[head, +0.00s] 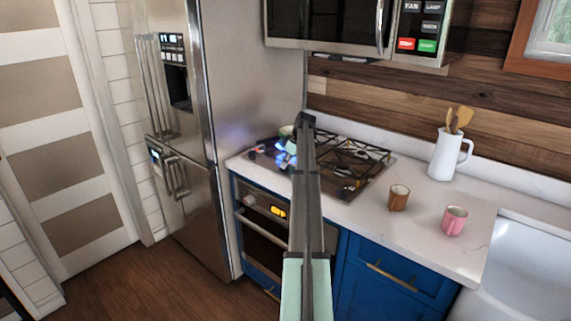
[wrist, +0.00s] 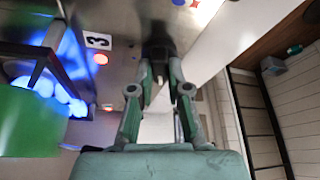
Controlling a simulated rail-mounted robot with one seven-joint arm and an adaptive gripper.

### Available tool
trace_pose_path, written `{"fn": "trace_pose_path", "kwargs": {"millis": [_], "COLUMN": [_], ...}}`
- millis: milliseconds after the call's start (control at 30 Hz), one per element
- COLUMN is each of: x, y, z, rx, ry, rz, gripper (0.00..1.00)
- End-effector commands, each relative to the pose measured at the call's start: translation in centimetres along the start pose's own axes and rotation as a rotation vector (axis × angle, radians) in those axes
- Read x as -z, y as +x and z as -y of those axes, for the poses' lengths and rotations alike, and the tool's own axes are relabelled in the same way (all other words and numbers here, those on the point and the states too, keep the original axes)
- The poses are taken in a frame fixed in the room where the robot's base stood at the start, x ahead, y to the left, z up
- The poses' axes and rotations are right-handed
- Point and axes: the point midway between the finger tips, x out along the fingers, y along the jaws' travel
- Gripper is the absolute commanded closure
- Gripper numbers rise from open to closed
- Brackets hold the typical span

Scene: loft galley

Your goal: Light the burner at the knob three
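The dark knob (wrist: 158,42) sits on the steel cooktop beside the printed label 3 (wrist: 98,41) in the wrist view. My gripper (wrist: 161,72) has its two fingers on either side of this knob and looks shut on it; the exact contact is partly hidden. Blue flames (wrist: 52,92) burn to the left of the label. In the head view, a blue glow shows at the left of the cooktop (head: 347,187), beside my gripper (head: 303,122). My arm hides the knob there.
A green pot (wrist: 30,122) is close on the left in the wrist view. A brown cup (head: 398,200), a pink cup (head: 454,222) and a white utensil jug (head: 446,157) stand on the counter to the right. The fridge (head: 255,80) is on the left, the microwave (head: 345,25) above.

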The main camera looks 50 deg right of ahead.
Motion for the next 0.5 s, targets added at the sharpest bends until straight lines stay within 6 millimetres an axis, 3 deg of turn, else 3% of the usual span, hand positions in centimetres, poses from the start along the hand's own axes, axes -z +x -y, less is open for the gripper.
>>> {"fn": "trace_pose_path", "kwargs": {"millis": [500], "x": [-0.05], "y": [0.16], "z": [0.23], "rx": [-0.052], "ry": [0.124], "rz": [0.000], "gripper": [1.00]}}
